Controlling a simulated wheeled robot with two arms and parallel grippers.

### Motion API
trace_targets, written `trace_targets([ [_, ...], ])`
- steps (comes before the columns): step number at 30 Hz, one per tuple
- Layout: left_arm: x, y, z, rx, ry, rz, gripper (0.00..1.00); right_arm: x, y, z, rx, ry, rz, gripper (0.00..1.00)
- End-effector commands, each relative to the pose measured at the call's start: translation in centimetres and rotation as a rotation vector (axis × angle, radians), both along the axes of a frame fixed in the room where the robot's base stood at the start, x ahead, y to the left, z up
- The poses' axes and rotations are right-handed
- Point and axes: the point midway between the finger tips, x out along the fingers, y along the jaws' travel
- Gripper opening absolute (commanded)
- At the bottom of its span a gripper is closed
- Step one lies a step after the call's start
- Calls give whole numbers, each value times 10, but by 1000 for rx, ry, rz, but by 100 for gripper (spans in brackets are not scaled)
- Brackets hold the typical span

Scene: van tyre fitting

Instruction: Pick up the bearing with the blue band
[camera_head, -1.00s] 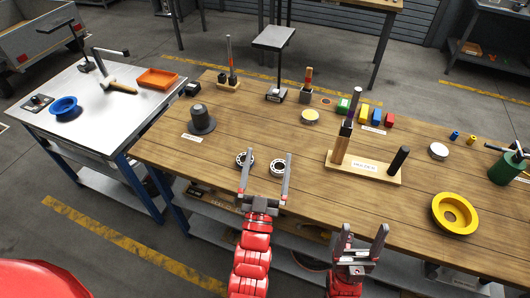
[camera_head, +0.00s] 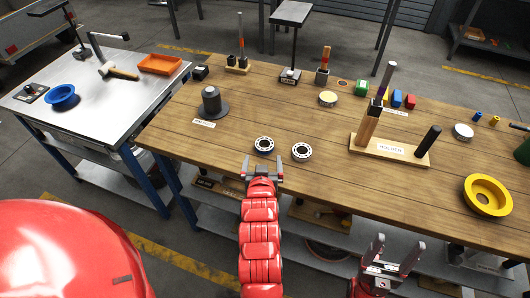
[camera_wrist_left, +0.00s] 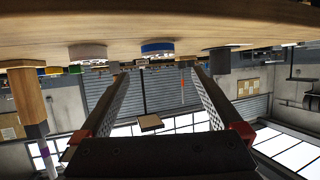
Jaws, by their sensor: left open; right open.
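Two ring bearings lie flat near the front edge of the wooden bench. The wrist view is upside down and shows a blue band on one bearing (camera_wrist_left: 157,47) and a pale grey band on the other bearing (camera_wrist_left: 88,52). By its place there, the blue-banded one is the left bearing (camera_head: 264,145) in the head view; the grey one is the right bearing (camera_head: 301,152). My left gripper (camera_head: 263,160) is open and empty, at the bench edge just short of the blue-banded bearing and roughly in line with it. My right gripper (camera_head: 397,243) is open and empty, in front of the bench.
A grey flanged hub (camera_head: 212,104) stands behind and left of the bearings. The wood (camera_head: 275,115) just behind the bearings is clear.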

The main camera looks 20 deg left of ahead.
Motion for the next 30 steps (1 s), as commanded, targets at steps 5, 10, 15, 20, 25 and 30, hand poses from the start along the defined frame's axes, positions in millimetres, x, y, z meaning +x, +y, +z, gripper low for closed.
trace_targets([
  [5,23,7,-9,1,6,1,100,0,0,7,0,-1,0,74],
  [10,35,11,-15,0,4,0,100,0,0,8,0,-1,0,74],
  [15,44,12,-18,1,3,-1,100,0,0,11,0,-1,0,74],
  [20,61,16,-27,0,6,-1,100,0,0,18,0,-1,0,74],
  [25,77,20,-35,-1,4,-2,100,0,0,21,0,-1,0,74],
  [30,82,21,-39,-2,4,-2,100,0,0,21,0,-1,0,74],
])
